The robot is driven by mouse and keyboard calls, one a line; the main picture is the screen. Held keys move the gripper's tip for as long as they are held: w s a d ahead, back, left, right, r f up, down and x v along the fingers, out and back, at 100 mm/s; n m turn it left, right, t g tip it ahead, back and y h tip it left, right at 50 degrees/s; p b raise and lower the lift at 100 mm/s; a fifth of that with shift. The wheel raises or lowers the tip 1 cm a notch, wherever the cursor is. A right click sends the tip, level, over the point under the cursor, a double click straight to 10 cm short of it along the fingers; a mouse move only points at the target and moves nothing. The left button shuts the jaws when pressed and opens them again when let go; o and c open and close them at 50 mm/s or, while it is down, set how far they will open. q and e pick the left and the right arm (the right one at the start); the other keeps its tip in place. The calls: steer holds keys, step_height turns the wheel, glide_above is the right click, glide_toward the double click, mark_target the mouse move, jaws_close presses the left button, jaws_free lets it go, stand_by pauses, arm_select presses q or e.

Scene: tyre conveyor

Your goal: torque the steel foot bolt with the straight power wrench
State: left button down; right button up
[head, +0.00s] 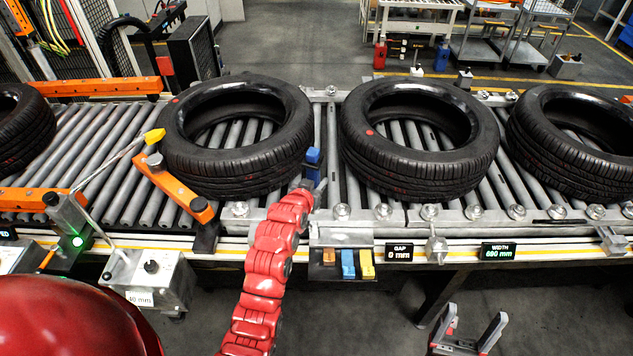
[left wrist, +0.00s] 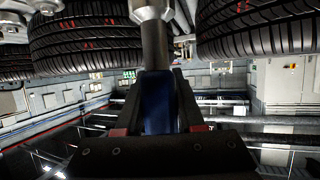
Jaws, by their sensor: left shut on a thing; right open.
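My left gripper (head: 306,184) is at the near edge of the conveyor, between two tyres. It is shut on a blue tool (head: 313,157), which looks like the straight power wrench. In the left wrist view, the fingers (left wrist: 157,88) grip its blue body (left wrist: 158,108), and a steel shaft (left wrist: 152,40) points up the picture. The shaft's far end is out of frame. Several steel bolt heads line the near rail, one of them (head: 341,211) just right of my left gripper; I cannot tell which is the foot bolt. My right gripper (head: 474,332) is open and empty, low in front of the conveyor.
Tyres (head: 236,178) and (head: 420,180) lie flat on the rollers close to the left gripper. A holder (head: 328,262) with orange, blue and yellow pieces hangs on the front edge. An orange guide arm (head: 175,187) lies left. Floor around the right gripper is clear.

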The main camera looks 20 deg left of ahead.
arm_select(q)
step_height(320, 180, down, 6)
steer(key=b, duration=0.5)
stand_by(0.4)
steer(key=shift+w, duration=0.1)
steer(key=shift+b, duration=0.55)
steer(key=shift+b, duration=0.35)
stand_by(0.6)
